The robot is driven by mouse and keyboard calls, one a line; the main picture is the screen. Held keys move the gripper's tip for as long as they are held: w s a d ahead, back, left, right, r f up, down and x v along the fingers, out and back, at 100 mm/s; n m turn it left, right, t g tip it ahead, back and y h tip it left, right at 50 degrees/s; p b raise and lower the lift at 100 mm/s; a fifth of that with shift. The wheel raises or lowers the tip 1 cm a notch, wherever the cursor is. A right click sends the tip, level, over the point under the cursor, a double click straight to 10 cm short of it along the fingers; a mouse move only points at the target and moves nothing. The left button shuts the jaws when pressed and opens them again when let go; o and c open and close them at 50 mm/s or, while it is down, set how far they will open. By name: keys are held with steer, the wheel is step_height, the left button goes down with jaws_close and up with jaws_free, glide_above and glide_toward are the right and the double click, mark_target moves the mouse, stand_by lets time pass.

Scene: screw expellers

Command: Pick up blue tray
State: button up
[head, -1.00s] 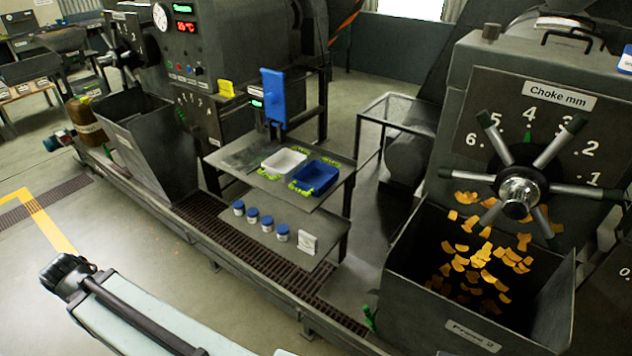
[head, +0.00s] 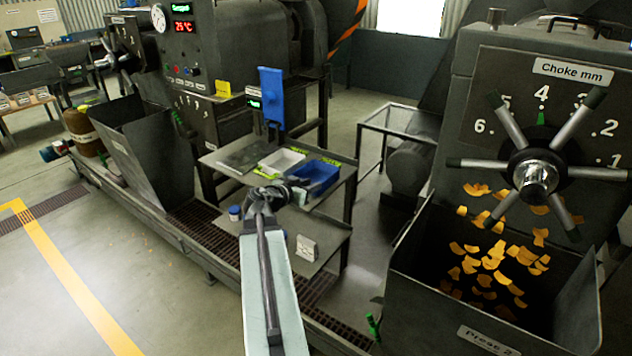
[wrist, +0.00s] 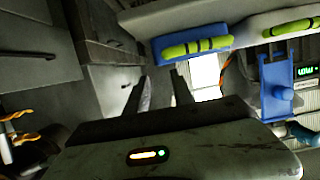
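The blue tray (head: 318,176) sits on the upper shelf of a small stand, to the right of a white tray (head: 280,161). In the wrist view the blue tray (wrist: 163,42) shows at the top, with a yellow-green, black-striped handle along its side. My gripper (wrist: 162,85) is open, its two dark fingers apart with nothing between them. The fingers point toward the tray's handle side but look short of it. In the head view my gripper (head: 290,188) is at the shelf's front edge, just left of the blue tray, partly covering the shelf and jars below.
A blue upright panel (head: 271,97) stands behind the trays. The lower shelf holds a blue-lidded jar (head: 234,213) and a white card (head: 306,248). A press bin (head: 490,290) with orange flakes and a spoked wheel (head: 535,178) stand at right.

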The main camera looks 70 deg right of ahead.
steer(key=b+x, duration=0.2)
steer(key=x, duration=0.8)
steer(key=shift+s+f, duration=0.1)
jaws_close()
stand_by(1.1)
